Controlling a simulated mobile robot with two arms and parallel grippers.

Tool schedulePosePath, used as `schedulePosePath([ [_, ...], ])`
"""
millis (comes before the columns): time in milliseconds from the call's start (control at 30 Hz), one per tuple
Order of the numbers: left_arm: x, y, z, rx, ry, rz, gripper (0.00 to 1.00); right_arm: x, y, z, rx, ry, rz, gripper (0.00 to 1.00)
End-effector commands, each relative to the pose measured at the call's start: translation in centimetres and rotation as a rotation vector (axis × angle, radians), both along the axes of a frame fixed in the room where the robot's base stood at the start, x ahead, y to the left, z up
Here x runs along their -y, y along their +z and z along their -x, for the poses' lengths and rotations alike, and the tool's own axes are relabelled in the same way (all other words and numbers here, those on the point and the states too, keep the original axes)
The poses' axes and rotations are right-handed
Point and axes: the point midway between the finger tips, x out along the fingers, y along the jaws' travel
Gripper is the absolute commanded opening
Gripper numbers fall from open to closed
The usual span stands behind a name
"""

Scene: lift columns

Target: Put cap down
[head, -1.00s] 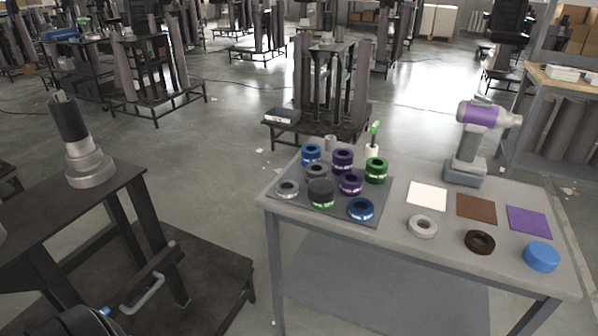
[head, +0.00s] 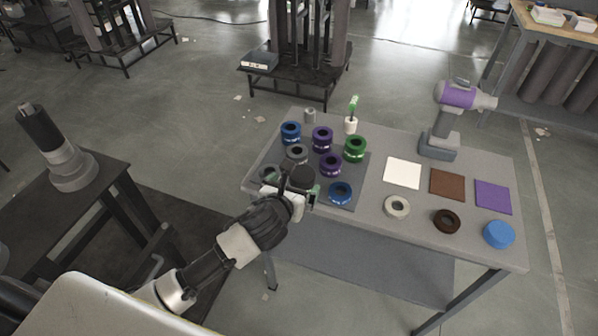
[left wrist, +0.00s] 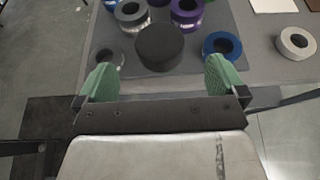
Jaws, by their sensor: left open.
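A dark solid round cap (head: 303,178) sits at the front of the dark mat on the table, partly hidden by my left gripper (head: 302,196). In the left wrist view the whole top of the dark cap (left wrist: 160,46) shows, ahead of the fingers. My left gripper (left wrist: 161,78) is open, its green pads wide apart with nothing between them. It is at the table's front edge, just short of the dark cap. My right gripper is not in view.
Several rings stand on the mat around the dark cap, among them a blue ring (head: 340,193) and a green ring (head: 355,148). White, brown and purple squares lie to the right, with a light grey ring (head: 397,207) and a dark brown ring (head: 446,221). A purple-grey tool (head: 447,120) stands behind.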

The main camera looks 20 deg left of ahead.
Motion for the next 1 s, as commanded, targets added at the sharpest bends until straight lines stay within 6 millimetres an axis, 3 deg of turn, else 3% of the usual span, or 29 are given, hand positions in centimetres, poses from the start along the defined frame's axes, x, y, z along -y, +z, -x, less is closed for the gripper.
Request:
schedulePosePath([
  [600,0.1,-2.7,-6.6,0.000,0.002,0.005,1.00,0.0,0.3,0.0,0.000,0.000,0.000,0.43],
  [900,0.1,-2.9,-7.0,0.000,0.001,0.004,1.00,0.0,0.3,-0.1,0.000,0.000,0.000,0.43],
  [1000,0.1,-2.9,-7.0,0.000,0.001,0.004,0.87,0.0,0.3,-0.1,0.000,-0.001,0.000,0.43],
])
